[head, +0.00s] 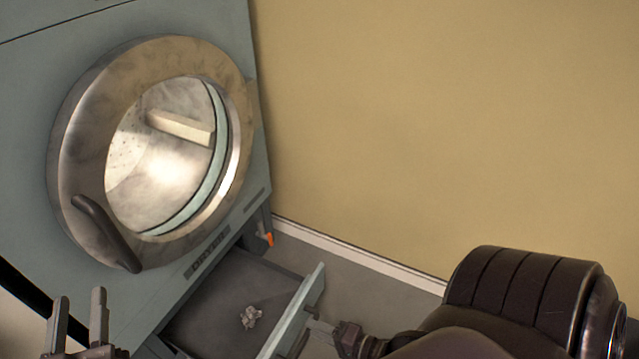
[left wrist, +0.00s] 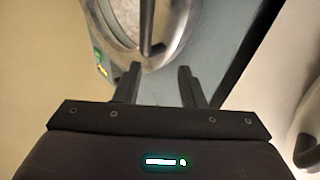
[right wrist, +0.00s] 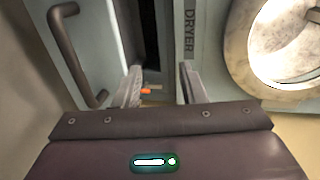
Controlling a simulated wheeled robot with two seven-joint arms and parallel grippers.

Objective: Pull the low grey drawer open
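The low grey drawer (head: 230,295) is pulled out from under the dryer, its dark inside showing with a crumpled pale scrap in it. Its front panel (head: 300,308) also shows at the left of the right wrist view (right wrist: 100,35), with a dark bar handle (right wrist: 76,58). My right gripper (head: 314,326) is beside the outer side of that panel. In the right wrist view its fingers are apart, and the handle lies left of them, not between them. My left gripper (head: 79,294) is open and empty in front of the dryer, at lower left.
The blue-grey dryer (head: 225,30) has a round metal door (head: 85,130) with a dark handle (head: 105,232). An orange piece (head: 270,239) sits by the dryer's lower corner. A beige wall (head: 440,110) stands behind. Bare floor (head: 360,285) lies between the drawer and wall.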

